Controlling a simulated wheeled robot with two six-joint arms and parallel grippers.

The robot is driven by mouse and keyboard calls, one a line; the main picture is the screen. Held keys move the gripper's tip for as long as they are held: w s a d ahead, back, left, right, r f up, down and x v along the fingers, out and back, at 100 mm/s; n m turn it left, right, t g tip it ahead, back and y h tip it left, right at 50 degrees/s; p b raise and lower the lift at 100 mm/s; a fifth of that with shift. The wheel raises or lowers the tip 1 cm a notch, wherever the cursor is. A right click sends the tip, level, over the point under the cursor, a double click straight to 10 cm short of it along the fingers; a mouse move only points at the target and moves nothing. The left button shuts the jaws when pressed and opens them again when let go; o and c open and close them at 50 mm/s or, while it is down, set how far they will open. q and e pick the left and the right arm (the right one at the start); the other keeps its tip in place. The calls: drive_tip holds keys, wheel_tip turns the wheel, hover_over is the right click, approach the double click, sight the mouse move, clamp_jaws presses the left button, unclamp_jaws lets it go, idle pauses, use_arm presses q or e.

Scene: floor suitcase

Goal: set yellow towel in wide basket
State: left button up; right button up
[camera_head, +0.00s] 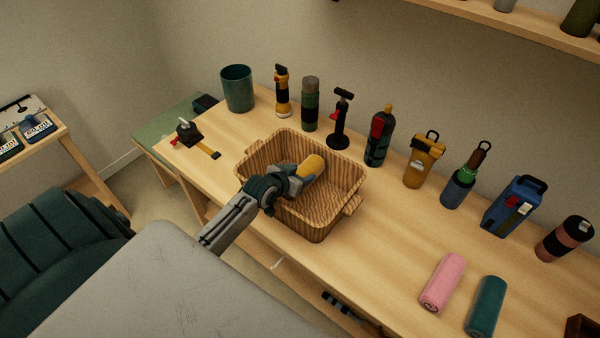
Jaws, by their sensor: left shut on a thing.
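The wide basket (342,203) is a woven tan box with side handles and stands on the wooden table. The yellow towel (313,166) is a small roll, tilted, inside the outline of the basket's opening. My left gripper (299,180) is shut on the towel's near end and covers that end. I cannot tell whether the towel touches the basket floor. My right gripper is not in view.
A pink roll (442,283) and a teal roll (486,306) lie on the table (400,240) at the right. A teal cup (238,88) and several bottles and tools stand along the back behind the basket.

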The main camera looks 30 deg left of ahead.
use_arm(q)
drive_tip(key=shift+f, duration=0.4)
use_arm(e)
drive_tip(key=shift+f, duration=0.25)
use_arm(q)
drive_tip(key=o, duration=1)
drive_tip(key=shift+c, duration=0.2)
drive_tip(key=shift+o, duration=0.5)
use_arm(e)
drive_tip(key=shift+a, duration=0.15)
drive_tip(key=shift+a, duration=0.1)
use_arm(q)
drive_tip(key=shift+r, duration=0.55)
drive_tip(key=shift+s+r, duration=0.2)
drive_tip(key=b+v, duration=0.1)
drive_tip(key=v, duration=1)
drive_tip(key=shift+s, duration=0.25)
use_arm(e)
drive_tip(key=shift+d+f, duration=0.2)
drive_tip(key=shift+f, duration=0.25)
use_arm(q)
drive_tip(key=shift+r, duration=0.15)
